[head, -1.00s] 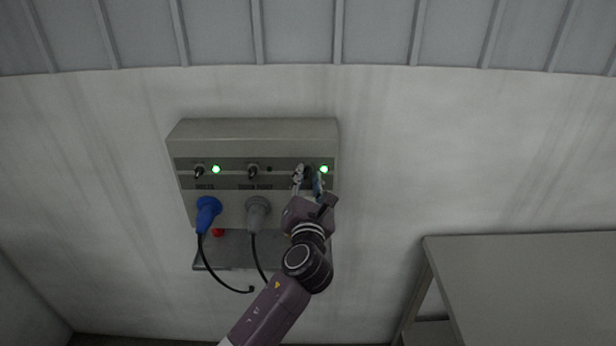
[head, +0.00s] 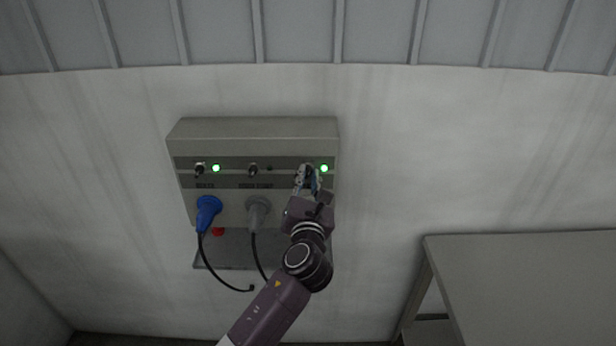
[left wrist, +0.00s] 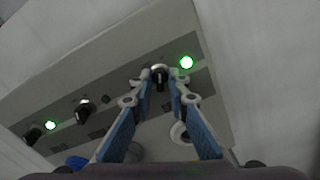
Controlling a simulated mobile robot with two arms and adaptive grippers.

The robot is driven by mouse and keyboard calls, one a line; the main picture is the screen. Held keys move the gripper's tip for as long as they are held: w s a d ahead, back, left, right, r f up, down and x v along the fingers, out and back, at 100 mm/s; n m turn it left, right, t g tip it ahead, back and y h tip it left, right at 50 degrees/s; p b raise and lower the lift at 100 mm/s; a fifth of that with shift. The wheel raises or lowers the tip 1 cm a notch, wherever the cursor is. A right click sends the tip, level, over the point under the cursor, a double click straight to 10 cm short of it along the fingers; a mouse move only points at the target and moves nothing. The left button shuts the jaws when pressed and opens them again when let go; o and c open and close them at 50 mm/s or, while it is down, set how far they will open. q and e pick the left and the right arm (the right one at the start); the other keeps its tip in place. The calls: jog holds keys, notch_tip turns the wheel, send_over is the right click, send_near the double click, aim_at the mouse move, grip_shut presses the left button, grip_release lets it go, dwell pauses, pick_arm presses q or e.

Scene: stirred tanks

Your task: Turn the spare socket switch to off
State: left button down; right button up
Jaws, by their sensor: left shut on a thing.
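The spare socket switch is the rightmost dark knob on the grey wall panel (head: 252,128). In the left wrist view the switch (left wrist: 159,72) sits between my fingertips. My left gripper (head: 307,171) is shut on it, and its fingers hide most of the switch in the head view. The left wrist view shows the gripper (left wrist: 160,82) with its blue-padded fingers converging on the knob. The lamp (head: 324,168) right of this switch is lit green; it also shows in the left wrist view (left wrist: 186,62). My right gripper is not in view.
Two other switches are the left one (head: 199,170), beside a green lamp (head: 216,168), and the middle one (head: 252,170), beside a dark lamp. A blue plug (head: 207,212) and a grey plug (head: 257,213) hang below with cables. A grey table (head: 530,270) stands at right.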

pick_arm(q)
jog(key=n, duration=0.2)
jog(key=shift+n, duration=0.3)
jog(key=n, duration=0.2)
jog(key=shift+n, duration=0.4)
jog(key=n+b, duration=0.1)
jog(key=n, duration=0.4)
jog(key=c, duration=2.1)
grip_release()
